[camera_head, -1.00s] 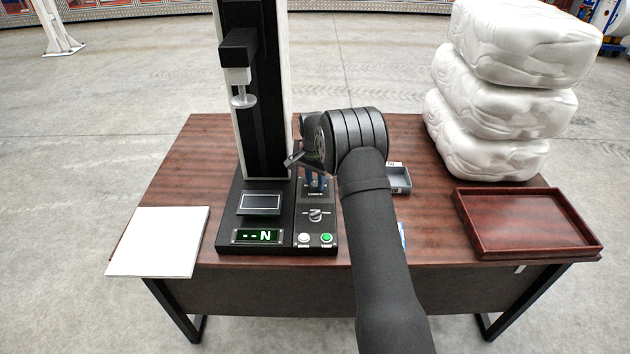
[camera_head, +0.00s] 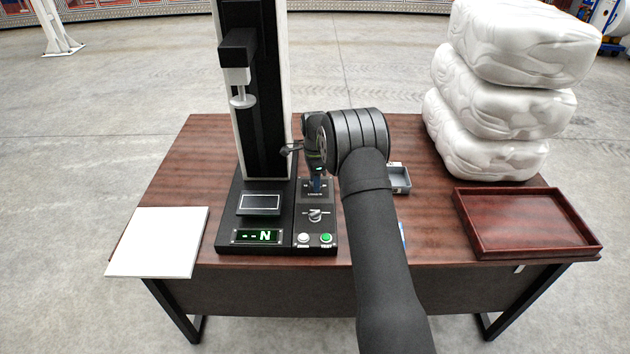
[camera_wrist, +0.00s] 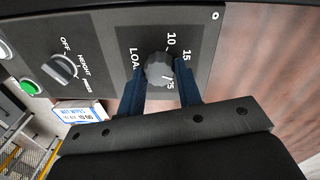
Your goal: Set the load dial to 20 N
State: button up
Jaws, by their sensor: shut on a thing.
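The load dial (camera_wrist: 159,69) is a dark grey ridged knob on the black control panel, beside the partly hidden LOAD lettering. Scale numbers 10 and 15 are readable near it; a further mark is partly covered, and I cannot tell the pointer's exact setting. My gripper (camera_wrist: 161,73) is shut on the knob, with one blue finger on each side of it. In the head view, my gripper (camera_head: 317,184) reaches down to the upper part of the panel and hides the dial. The display (camera_head: 262,236) shows dashes and N.
A second knob (camera_wrist: 62,68), marked OFF and HEIGHT, sits beside the dial, with a green button (camera_head: 326,238) and a white button (camera_head: 304,238) nearby. The tester's column (camera_head: 262,100) stands left of my gripper. A grey bin (camera_head: 399,180) and red-brown tray (camera_head: 525,222) are rightward.

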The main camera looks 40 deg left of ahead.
dwell(0.3)
jog(key=o, duration=1)
jog(key=shift+c, duration=0.2)
jog(key=shift+r, duration=0.1)
notch_tip(320, 180, up, 12)
jog(key=shift+w+a, duration=0.15)
jog(key=shift+a, duration=0.1)
